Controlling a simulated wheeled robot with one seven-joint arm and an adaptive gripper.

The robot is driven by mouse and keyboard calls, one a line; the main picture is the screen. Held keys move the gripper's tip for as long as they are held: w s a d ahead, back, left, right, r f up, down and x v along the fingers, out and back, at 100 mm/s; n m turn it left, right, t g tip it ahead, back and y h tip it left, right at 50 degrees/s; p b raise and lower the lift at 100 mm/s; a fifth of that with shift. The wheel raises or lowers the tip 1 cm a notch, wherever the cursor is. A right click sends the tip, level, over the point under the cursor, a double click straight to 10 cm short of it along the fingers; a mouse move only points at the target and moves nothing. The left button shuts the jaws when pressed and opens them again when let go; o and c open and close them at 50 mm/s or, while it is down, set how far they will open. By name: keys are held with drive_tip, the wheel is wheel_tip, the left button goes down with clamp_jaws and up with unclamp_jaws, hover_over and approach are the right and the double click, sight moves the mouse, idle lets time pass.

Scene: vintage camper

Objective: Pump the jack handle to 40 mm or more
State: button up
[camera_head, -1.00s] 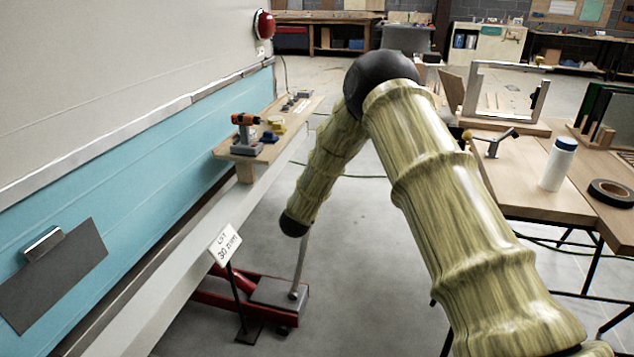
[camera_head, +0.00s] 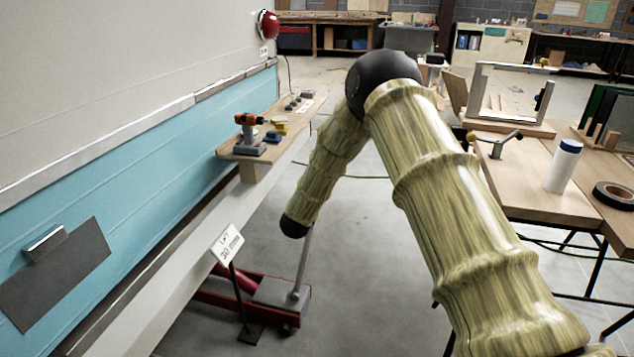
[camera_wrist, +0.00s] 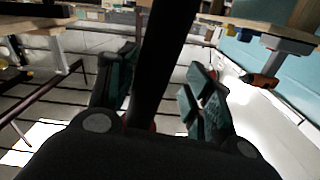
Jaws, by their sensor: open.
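The red floor jack (camera_head: 212,298) stands on the floor beside the camper's lower edge. Its grey handle (camera_head: 301,268) leans up and slightly right from the grey plate, and its top passes behind my arm's black joint. My gripper is hidden in the head view. In the wrist view my gripper (camera_wrist: 162,72) is open, its two dark green fingers apart. A dark bar, apparently the handle (camera_wrist: 155,60), runs between them; I cannot tell whether either finger touches it. A white sign (camera_head: 227,243) on a post by the jack reads "30", with smaller print unclear.
A wooden shelf (camera_head: 262,150) on the camper's side holds an orange drill (camera_head: 249,134) and small items. A workbench (camera_head: 530,193) with a white bottle (camera_head: 563,166) and tape roll (camera_head: 613,194) stands at right. The floor between is open.

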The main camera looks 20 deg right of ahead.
drive_tip(key=v, duration=1.1)
drive_tip(key=shift+s+a, duration=0.2)
drive_tip(key=shift+a, duration=0.05)
drive_tip(key=shift+r, duration=0.1)
drive_tip(key=w+d+r+n+t+y, duration=0.2)
drive_tip(key=w+d+n+t+y, duration=0.25)
drive_tip(key=d+y, duration=0.2)
drive_tip(key=s+d+f+n+g+y, duration=0.25)
drive_tip(key=s+d+n+y, duration=0.2)
drive_tip(key=n+y, duration=0.35)
drive_tip(key=shift+m+y, duration=0.35)
drive_tip(key=shift+m, duration=0.4)
drive_tip(key=x, duration=1)
drive_tip(key=shift+w+a+b, duration=0.1)
drive_tip(key=shift+a+b, duration=0.2)
clamp_jaws()
